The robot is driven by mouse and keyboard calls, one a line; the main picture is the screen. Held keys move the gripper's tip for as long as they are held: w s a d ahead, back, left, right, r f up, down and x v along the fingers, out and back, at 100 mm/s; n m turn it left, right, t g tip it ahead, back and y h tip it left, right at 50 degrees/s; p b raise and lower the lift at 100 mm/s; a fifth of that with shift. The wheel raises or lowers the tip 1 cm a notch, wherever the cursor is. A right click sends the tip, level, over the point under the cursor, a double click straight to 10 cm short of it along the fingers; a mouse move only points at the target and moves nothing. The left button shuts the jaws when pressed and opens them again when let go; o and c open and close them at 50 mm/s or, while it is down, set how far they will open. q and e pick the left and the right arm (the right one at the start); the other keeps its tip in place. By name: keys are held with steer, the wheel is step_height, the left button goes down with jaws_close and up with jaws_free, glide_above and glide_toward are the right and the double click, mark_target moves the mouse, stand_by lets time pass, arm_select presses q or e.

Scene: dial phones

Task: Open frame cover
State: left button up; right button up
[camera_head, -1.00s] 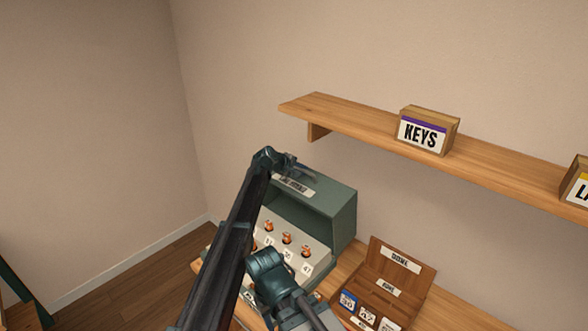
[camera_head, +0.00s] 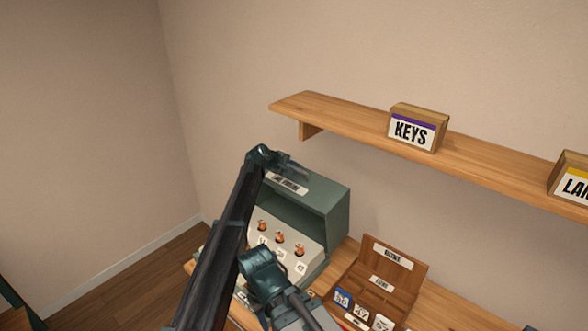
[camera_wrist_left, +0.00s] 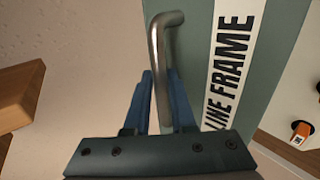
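The line frame (camera_head: 337,216) is a green box at the back of the table, with a white label reading LINE FRAME on its top cover (camera_head: 318,188). The label also shows in the wrist view (camera_wrist_left: 231,60). Its front is open in the head view, showing a pale sloped panel (camera_head: 318,250) with several copper pegs. My left gripper (camera_head: 296,169) is at the label end of the cover. In the wrist view its blue fingers (camera_wrist_left: 161,95) close around a metal bar handle (camera_wrist_left: 158,50) and appear to touch both sides. The handle is hidden in the head view.
A wooden shelf (camera_head: 335,113) on the wall above carries a KEYS box (camera_head: 414,128) and another labelled box (camera_head: 572,178). An open brown wooden case (camera_head: 405,270) with small cards stands right of the frame. My arm blocks the frame's left side.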

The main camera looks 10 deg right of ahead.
arm_select(q)
steer(key=shift+s, duration=0.1)
steer(key=p+v, duration=0.1)
steer(key=v, duration=0.1)
steer(key=p+v, duration=0.4)
steer(key=shift+a+r, duration=0.2)
steer(key=shift+r, duration=0.1)
steer(key=p+v, duration=0.3)
steer(key=v, duration=0.4)
steer(key=shift+s, duration=0.15)
steer(key=shift+a, duration=0.1)
steer(key=shift+f, duration=0.15)
